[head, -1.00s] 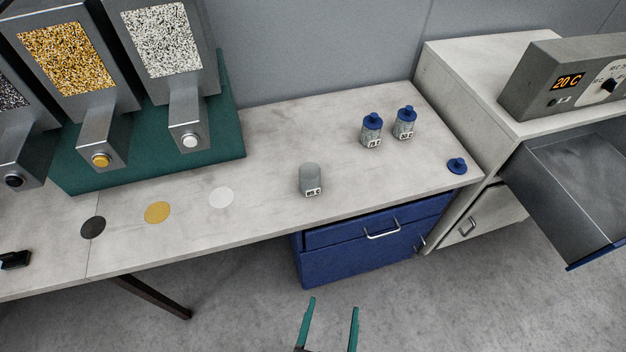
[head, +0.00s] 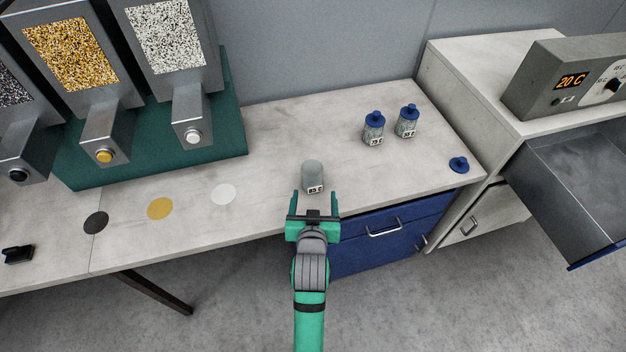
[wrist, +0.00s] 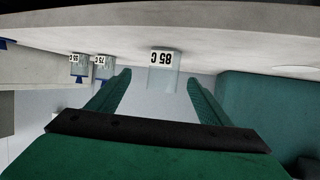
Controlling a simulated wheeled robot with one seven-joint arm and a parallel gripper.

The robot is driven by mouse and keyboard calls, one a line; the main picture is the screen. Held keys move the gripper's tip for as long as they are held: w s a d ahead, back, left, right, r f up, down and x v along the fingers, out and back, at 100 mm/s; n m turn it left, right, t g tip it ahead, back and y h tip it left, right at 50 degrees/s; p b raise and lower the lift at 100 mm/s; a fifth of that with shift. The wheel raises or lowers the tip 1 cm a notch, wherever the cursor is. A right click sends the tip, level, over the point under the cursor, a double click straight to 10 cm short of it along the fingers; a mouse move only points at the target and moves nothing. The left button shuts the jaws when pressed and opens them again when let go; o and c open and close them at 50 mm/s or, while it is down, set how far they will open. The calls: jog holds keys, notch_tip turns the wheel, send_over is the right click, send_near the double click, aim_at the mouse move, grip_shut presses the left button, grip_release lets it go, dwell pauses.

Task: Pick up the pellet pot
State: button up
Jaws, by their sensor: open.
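The pellet pot (head: 313,175) is a small grey, lidless pot with an "85 C" label. It stands upright near the front edge of the bench in the head view. My gripper (head: 314,202) is open and empty, just in front of the pot at the bench's front edge. In the wrist view the pot (wrist: 165,72) shows ahead, in the gap between the spread green fingers (wrist: 158,95), its label upside down. The fingers appear apart from the pot. The pot's inside cannot be made out.
Two blue-lidded jars (head: 373,129) (head: 407,121) stand behind to the right, with a loose blue lid (head: 459,164) near the bench's right end. Hoppers on a green base (head: 150,150) stand left. Colored discs (head: 160,208) lie on the bench (head: 265,140). An open drawer (head: 570,190) juts out at right.

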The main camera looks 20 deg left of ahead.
aim_at(314, 184)
jog(key=shift+w+a+r, duration=0.15)
jog(key=shift+a+r, duration=0.1)
jog(key=shift+a, duration=0.25)
jog(key=shift+w+a+f, duration=0.1)
jog(key=shift+w+a, duration=0.1)
jog(key=shift+w, duration=0.15)
jog(key=w, duration=0.1)
jog(key=w+f, duration=0.1)
jog(key=w, duration=0.1)
jog(key=shift+w+f, duration=0.1)
jog(key=shift+f, duration=0.15)
jog(key=shift+a+x, duration=0.2)
jog(key=shift+x, duration=1.4)
jog(key=shift+a+x, duration=0.25)
jog(key=shift+x, duration=1.35)
jog(key=shift+f, duration=0.1)
jog(key=shift+c, duration=0.2)
jog(key=c, duration=1.1)
jog(key=shift+c, duration=0.9)
